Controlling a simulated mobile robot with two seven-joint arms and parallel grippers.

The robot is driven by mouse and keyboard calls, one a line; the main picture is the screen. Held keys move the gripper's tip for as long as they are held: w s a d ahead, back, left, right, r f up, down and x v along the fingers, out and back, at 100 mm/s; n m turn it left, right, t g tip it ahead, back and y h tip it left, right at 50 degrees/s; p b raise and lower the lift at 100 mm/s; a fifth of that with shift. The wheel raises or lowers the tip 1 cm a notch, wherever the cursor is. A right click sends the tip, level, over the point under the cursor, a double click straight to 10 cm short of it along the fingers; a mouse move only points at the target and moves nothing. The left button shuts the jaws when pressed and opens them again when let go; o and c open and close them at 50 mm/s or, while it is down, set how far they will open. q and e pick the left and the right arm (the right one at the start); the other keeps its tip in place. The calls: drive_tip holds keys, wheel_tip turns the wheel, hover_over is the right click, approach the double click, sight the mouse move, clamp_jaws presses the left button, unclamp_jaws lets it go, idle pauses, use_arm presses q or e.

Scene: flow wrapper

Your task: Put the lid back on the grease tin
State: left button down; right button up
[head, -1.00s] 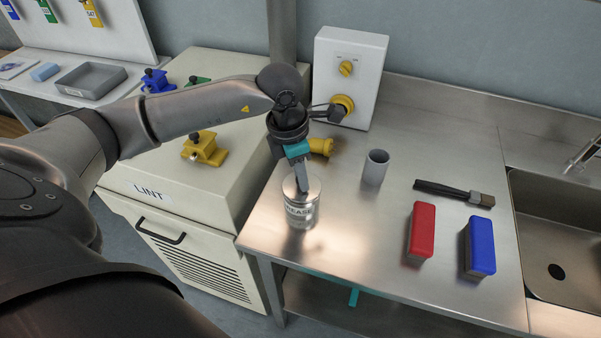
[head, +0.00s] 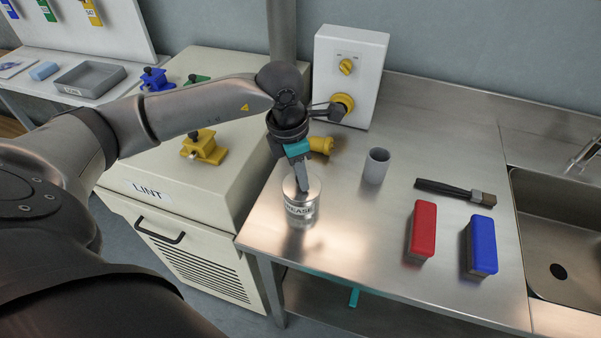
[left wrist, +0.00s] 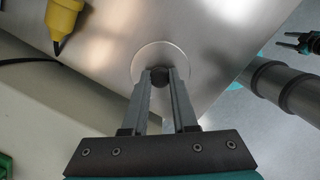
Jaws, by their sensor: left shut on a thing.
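The grease tin (head: 299,209) is a short silver can with a "GREASE" label, standing upright near the front left of the steel bench. Its round silver lid (head: 313,187) is at the top of the tin. I cannot tell whether it is fully seated. My left gripper (head: 303,187) points down from above. In the left wrist view its fingers are shut on the dark knob (left wrist: 159,76) in the middle of the lid (left wrist: 146,59). The lid hides the tin there. A dark pronged shape at that view's upper right may be my right gripper (left wrist: 294,41); its opening is unclear.
A grey cup (head: 376,166), a brush (head: 455,193), a red block (head: 422,231) and a blue block (head: 480,246) stand or lie to the right. A white control box (head: 349,78) and yellow fitting (head: 322,145) are behind. The sink (head: 560,230) is far right.

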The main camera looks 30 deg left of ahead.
use_arm(q)
drive_tip(key=c, duration=0.6)
unclamp_jaws()
drive_tip(key=shift+o, duration=0.3)
drive_tip(key=o, duration=0.4)
drive_tip(key=shift+r, duration=0.15)
drive_tip(key=shift+r+p, duration=2.35)
drive_tip(key=shift+r, duration=1)
